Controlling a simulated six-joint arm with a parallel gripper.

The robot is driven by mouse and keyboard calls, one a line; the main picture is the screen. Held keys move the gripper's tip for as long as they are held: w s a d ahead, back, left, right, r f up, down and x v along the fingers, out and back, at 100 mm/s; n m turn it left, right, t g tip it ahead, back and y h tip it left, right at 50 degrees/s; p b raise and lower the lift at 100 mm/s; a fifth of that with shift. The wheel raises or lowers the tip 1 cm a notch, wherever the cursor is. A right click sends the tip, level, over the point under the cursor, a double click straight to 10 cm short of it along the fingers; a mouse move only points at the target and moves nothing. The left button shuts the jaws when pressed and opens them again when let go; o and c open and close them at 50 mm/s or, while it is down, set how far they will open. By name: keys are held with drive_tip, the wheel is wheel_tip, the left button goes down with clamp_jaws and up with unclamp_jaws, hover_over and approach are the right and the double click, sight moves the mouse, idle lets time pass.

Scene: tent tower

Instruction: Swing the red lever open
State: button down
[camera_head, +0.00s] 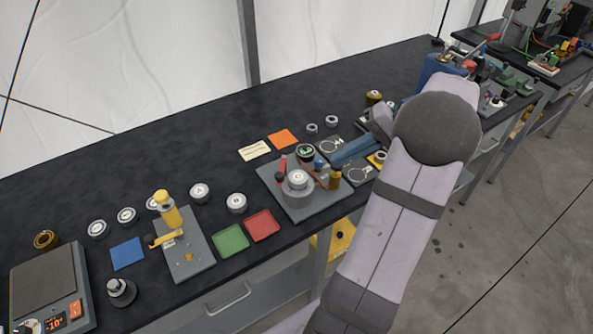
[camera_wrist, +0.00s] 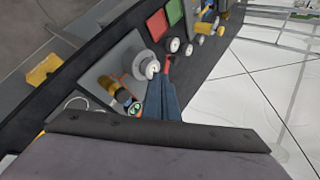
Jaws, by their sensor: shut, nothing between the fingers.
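The red lever (camera_head: 283,164) stands on a grey plate (camera_head: 316,205) on the black bench, at the left of a round silver part marked C (camera_head: 297,179). My gripper (camera_head: 322,164) has blue-grey fingers that reach in from the right, low over the plate, with their tips apart from the lever in this view. In the wrist view the shut fingers (camera_wrist: 161,80) point toward a small red piece (camera_wrist: 167,65), which looks like the lever, just beyond the tips. I cannot tell whether they touch. The silver part (camera_wrist: 147,66) is left of the tips.
A round green-display gauge (camera_head: 305,152) and a brass cylinder (camera_head: 335,179) stand close to my fingers on the plate. Green (camera_head: 231,240) and red (camera_head: 262,225) pads lie to the left.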

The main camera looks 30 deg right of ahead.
drive_tip(key=p+x, duration=0.1)
drive_tip(key=x, duration=0.2)
drive_tip(key=r+p+x, duration=0.1)
drive_tip(key=p+x, duration=0.1)
drive_tip(key=x, duration=0.2)
drive_tip(key=a+p+x, duration=0.1)
drive_tip(key=p+x, duration=0.1)
drive_tip(key=x, duration=0.2)
drive_tip(key=shift+w+a, duration=0.2)
drive_tip(key=shift+w, duration=0.25)
drive_tip(key=shift+w+a+f, duration=0.2)
drive_tip(key=shift+w+a, duration=0.3)
drive_tip(key=shift+a, duration=0.1)
